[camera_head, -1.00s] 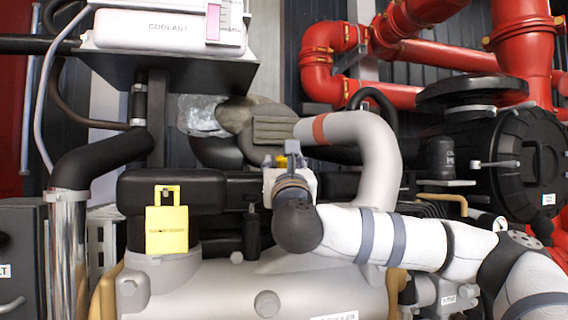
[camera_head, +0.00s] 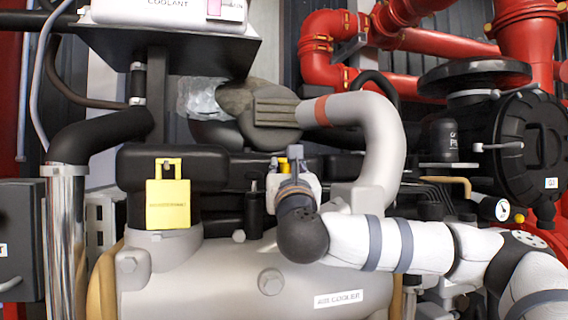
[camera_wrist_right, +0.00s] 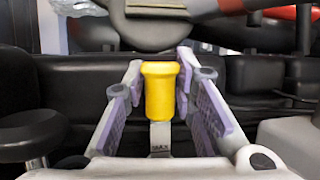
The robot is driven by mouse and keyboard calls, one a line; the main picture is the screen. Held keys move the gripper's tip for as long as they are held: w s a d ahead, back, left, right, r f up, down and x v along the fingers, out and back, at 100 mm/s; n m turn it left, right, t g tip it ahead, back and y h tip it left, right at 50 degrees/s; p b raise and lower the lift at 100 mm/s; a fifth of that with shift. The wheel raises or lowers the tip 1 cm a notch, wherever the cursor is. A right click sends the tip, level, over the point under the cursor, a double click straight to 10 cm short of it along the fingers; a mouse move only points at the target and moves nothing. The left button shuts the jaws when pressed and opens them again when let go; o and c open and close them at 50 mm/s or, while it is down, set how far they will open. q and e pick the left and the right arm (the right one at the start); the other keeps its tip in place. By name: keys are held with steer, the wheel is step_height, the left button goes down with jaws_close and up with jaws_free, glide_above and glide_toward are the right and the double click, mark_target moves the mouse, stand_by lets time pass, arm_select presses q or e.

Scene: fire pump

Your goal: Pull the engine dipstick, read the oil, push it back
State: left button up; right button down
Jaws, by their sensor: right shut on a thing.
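The dipstick's yellow handle (camera_wrist_right: 160,92) stands upright in the right wrist view, between the two purple-padded fingers of my right gripper (camera_wrist_right: 160,98). In the head view only a bit of the yellow handle (camera_head: 284,164) shows above my right gripper (camera_head: 290,168), in front of the black engine cover. My right gripper is shut on the handle. The strip's lower end and the dipstick tube are hidden by the gripper, and no oil mark can be made out. My left gripper is not in view.
A yellow tag (camera_head: 168,205) stands left of the gripper. A grey pipe with a red band (camera_head: 368,130) curves close at its right. The grey cooler (camera_head: 215,280) lies below. A black post (camera_head: 254,208) stands just left of the gripper.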

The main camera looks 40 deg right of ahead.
steer(key=c, duration=1.4)
jaws_free()
steer(key=v, duration=1.2)
